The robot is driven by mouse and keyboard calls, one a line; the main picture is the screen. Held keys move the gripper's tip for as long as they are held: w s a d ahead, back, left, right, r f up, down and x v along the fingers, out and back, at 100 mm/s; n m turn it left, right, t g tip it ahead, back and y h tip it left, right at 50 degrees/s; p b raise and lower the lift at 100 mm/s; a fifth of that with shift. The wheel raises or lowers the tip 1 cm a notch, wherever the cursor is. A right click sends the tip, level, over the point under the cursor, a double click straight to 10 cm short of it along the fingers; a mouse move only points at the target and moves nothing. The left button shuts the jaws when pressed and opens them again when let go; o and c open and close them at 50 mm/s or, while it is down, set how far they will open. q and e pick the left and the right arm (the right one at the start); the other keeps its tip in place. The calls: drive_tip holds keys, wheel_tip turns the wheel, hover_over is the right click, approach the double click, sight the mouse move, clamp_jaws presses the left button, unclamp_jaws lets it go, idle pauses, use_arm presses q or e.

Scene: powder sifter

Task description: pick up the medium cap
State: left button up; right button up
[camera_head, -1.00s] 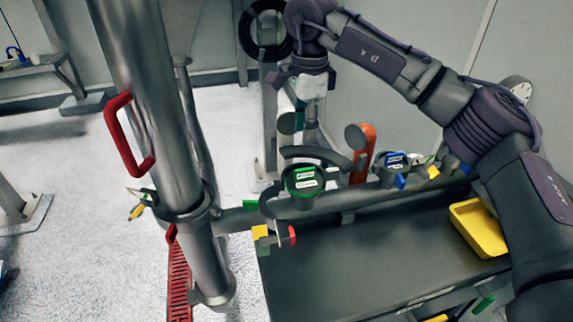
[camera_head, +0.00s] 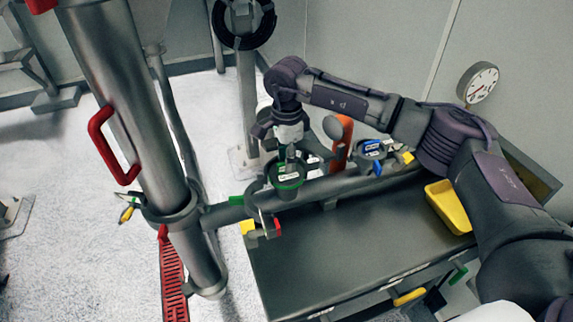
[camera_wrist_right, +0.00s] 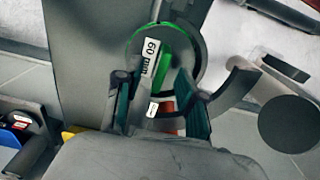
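A round dark cap with a green ring and handle (camera_head: 288,176) is on the grey pipe in the head view. No label names either one medium. My right gripper (camera_head: 289,158) points down over the green cap. In the wrist view its teal fingers (camera_wrist_right: 157,92) are apart, on either side of the green handle. My left gripper is not in view.
An orange lever (camera_head: 342,142) stands between the caps. A tall steel column (camera_head: 130,110) with a red handle (camera_head: 113,146) stands at left. A yellow tray (camera_head: 448,207) lies on the dark table (camera_head: 340,260), whose front is clear. A gauge (camera_head: 481,83) is behind my arm.

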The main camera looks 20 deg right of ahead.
drive_tip(key=shift+f, duration=1)
clamp_jaws()
drive_tip(key=shift+w+r, duration=0.1)
drive_tip(key=shift+r, duration=0.1)
